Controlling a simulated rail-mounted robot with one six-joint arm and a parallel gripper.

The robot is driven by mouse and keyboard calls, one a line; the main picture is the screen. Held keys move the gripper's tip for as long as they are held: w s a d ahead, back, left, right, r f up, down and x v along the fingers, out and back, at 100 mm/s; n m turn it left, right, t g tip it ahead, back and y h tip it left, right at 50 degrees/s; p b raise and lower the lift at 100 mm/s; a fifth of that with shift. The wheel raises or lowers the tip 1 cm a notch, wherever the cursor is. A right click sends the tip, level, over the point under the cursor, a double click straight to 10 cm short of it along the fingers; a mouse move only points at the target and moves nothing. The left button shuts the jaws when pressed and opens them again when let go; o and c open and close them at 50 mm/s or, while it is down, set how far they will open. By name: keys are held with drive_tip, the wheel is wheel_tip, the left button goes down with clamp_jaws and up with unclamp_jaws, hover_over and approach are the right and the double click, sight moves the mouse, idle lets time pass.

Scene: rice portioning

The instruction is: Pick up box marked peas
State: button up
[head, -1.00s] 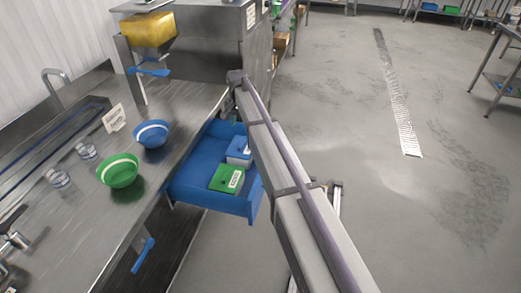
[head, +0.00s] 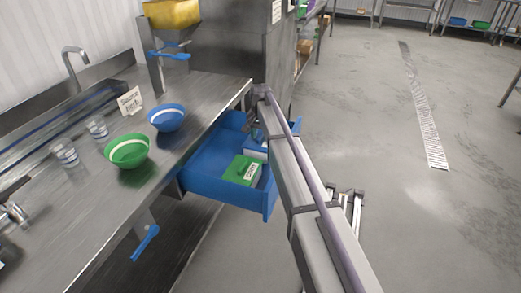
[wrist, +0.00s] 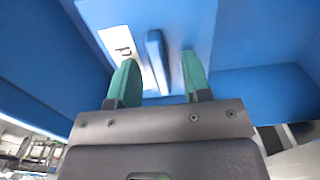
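In the wrist view a blue-lidded box with a raised blue handle (wrist: 155,62) lies just ahead of my gripper (wrist: 162,80). Its white label (wrist: 119,43) shows a letter like "p"; the rest is cut off. The two green fingers are apart, one on each side of the handle, with a gap on both sides. In the head view this box (head: 254,148) lies in the open blue drawer (head: 215,185), mostly hidden behind my arm. A green box (head: 243,170) with a white label sits beside it, in front.
The steel counter (head: 208,97) to the left holds a green bowl (head: 127,150), a blue bowl (head: 167,118), clear cups (head: 65,152) and a small sign (head: 131,101). Drawer walls stand close around my gripper. The floor on the right is open.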

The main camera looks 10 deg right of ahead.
clamp_jaws()
idle(1.3)
